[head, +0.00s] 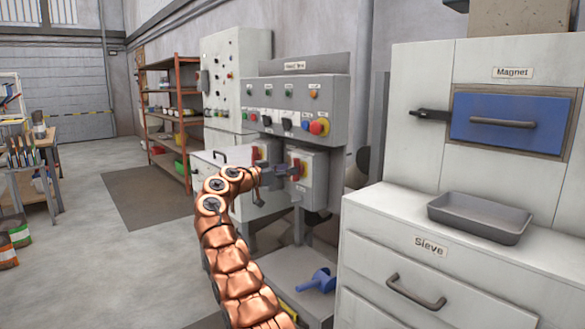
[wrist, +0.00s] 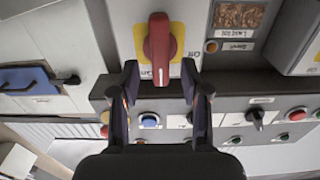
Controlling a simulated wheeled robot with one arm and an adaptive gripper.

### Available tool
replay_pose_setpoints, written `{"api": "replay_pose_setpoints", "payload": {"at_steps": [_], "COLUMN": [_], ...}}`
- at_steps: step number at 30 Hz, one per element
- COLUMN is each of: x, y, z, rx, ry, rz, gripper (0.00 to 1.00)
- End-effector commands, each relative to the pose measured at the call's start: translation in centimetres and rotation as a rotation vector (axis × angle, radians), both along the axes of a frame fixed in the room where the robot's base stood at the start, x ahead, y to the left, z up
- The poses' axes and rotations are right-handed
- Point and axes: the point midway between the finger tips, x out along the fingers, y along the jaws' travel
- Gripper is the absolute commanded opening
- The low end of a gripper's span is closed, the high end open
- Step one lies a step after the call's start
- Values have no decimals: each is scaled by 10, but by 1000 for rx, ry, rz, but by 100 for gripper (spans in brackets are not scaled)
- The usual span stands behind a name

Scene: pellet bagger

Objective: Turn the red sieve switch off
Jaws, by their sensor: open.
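The red sieve switch (wrist: 158,45) is a rotary handle on a yellow plate (wrist: 178,48) in the wrist view, and also shows in the head view (head: 296,168). Its handle stands vertical there, in line with an "On" label at its lower end; an "Off" label is to its right. In the head view, my gripper (head: 275,172) is just left of the switch box (head: 315,180).
A second red switch (head: 256,154) sits to the left. Above is a control panel (head: 295,105) with buttons and knobs. At right stand the cabinet labelled Sieve (head: 400,265), a grey tray (head: 480,216) and a blue Magnet drawer (head: 510,120). A blue scoop (head: 318,281) lies below.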

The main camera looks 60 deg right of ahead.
Motion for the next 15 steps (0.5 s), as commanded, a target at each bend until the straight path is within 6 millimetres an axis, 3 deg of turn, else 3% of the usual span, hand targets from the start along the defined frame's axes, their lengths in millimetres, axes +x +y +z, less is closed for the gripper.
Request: {"api": "replay_pose_setpoints", "payload": {"at_steps": [6,15], "x": [-4,-6], "y": [-20,-26], "z": [2,0], "rx": [0,0], "ry": [2,0], "rz": [2,2], "gripper": [46,46]}}
